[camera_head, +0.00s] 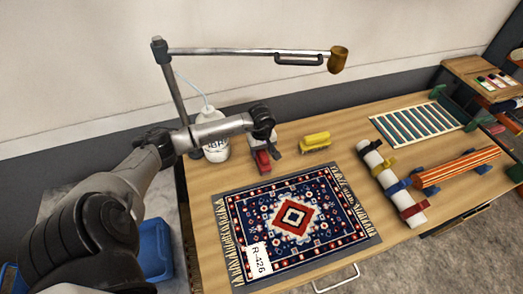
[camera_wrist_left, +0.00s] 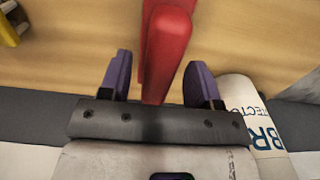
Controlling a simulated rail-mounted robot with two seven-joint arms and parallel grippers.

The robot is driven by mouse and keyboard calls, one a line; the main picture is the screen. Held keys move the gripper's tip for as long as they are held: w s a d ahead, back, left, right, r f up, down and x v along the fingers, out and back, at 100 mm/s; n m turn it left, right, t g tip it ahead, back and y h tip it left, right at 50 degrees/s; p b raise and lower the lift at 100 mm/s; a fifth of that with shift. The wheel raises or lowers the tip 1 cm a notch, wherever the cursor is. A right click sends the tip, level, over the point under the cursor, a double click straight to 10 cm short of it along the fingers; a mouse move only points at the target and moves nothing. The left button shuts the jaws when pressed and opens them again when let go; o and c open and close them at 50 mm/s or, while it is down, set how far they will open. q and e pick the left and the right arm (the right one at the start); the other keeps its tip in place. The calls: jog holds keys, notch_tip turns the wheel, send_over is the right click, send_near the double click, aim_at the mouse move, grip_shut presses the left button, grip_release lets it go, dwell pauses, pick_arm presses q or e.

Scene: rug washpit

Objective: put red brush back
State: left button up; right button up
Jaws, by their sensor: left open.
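The red brush (camera_head: 262,162) is at the back of the wooden table, behind the rug, in the head view. In the left wrist view the red brush (camera_wrist_left: 165,50) is long and reaches in between the two purple fingers. My left gripper (camera_head: 266,143) is at the brush's far end in the head view. The left wrist view shows my left gripper (camera_wrist_left: 159,80) open, with a finger on each side of the brush and visible gaps. The gripper's wrist hides part of the brush in the head view. My right gripper is not in view.
A yellow brush (camera_head: 316,142) stands right of the red one. A white bottle (camera_head: 214,148) stands close on the left. The patterned rug (camera_head: 330,215) covers the front middle. A metal lamp-like arm (camera_head: 240,51) spans above. A strapped white roll (camera_head: 376,163) and slatted rack (camera_head: 440,116) lie right.

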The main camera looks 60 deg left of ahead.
pick_arm(q)
notch_tip(320, 180, up, 11)
jog(key=shift+r, duration=0.2)
dwell(0.7)
